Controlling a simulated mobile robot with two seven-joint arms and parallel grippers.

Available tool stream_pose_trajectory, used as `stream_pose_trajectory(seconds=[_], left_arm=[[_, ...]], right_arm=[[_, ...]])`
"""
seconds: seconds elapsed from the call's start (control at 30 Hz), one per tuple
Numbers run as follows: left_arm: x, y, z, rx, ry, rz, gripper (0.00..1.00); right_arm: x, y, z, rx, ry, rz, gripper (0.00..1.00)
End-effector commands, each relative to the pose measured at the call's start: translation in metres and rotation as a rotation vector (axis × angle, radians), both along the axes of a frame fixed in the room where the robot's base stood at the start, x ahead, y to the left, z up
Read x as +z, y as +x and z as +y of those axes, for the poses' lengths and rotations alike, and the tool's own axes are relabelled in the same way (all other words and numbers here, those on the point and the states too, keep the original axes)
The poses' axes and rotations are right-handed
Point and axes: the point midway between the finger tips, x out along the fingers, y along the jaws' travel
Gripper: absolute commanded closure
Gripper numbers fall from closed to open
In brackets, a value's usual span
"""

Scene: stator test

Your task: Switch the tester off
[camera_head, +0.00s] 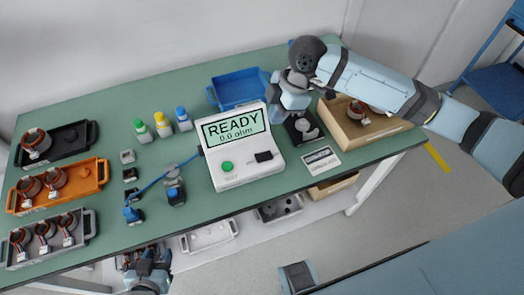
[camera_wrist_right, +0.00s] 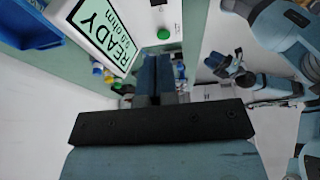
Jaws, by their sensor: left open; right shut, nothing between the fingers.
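The white tester (camera_head: 245,178) stands on the green table, its screen (camera_head: 233,127) lit with "READY 0.0 ohm". A green button (camera_head: 227,166) and a black switch (camera_head: 263,156) sit on its front panel. In the right wrist view the screen (camera_wrist_right: 105,35) and green button (camera_wrist_right: 163,33) show beyond the fingers. My right gripper (camera_head: 275,115) is shut and empty beside the tester's upper right side; its fingers (camera_wrist_right: 158,65) also show in the right wrist view. My left gripper (camera_head: 150,262) is open and empty at the table's front edge, away from the tester.
A blue bin (camera_head: 236,88) stands behind the tester. A wooden box (camera_head: 352,135) and a label plate (camera_head: 321,160) lie to its right. Blue clamps (camera_head: 175,194), several bottles (camera_head: 162,125) and trays of stators, including an orange one (camera_head: 85,182), are to the left.

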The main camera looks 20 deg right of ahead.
Motion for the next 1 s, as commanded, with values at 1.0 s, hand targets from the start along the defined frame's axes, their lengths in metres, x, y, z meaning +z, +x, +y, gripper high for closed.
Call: stream_pose_trajectory(seconds=[1.0], left_arm=[[0.006,0.000,0.002,0.002,0.005,0.002,0.57]], right_arm=[[-0.121,-0.002,0.037,0.002,-0.001,0.000,1.00]])
